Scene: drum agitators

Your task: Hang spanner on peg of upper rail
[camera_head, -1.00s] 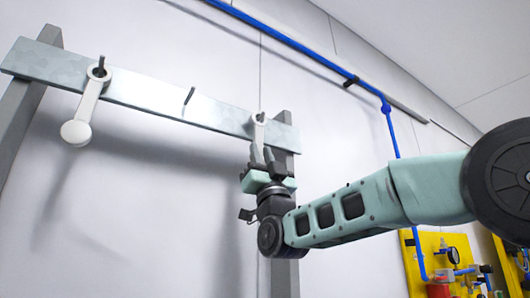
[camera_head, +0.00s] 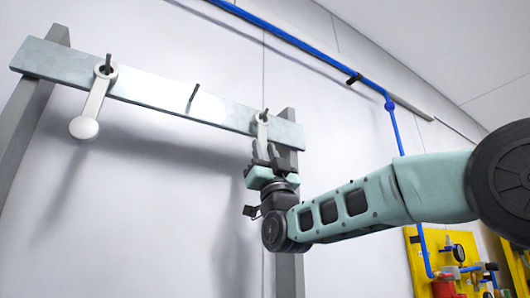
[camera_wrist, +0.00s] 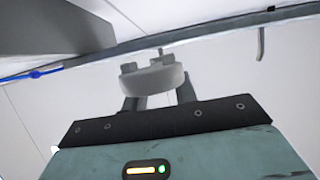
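The upper rail (camera_head: 150,95) is a pale metal bar with pegs, fixed across two grey posts. A white spanner (camera_head: 262,131) is upright at the rail's right end, its ring at the top beside or around the right peg (camera_head: 266,113). I cannot tell for sure whether the peg passes through the ring. My gripper (camera_head: 268,158) is just below the rail, with its fingers at the spanner's lower part, and seems shut on it. The wrist view shows the spanner's rounded white end (camera_wrist: 152,80) between the fingers, which are partly hidden by it.
Another white spanner (camera_head: 92,108) hangs from the left peg. The middle peg (camera_head: 194,91) is bare. A grey post (camera_head: 289,270) stands behind my gripper. A blue pipe (camera_head: 290,38) runs along the wall. Yellow panels (camera_head: 468,243) with fittings are at the lower right.

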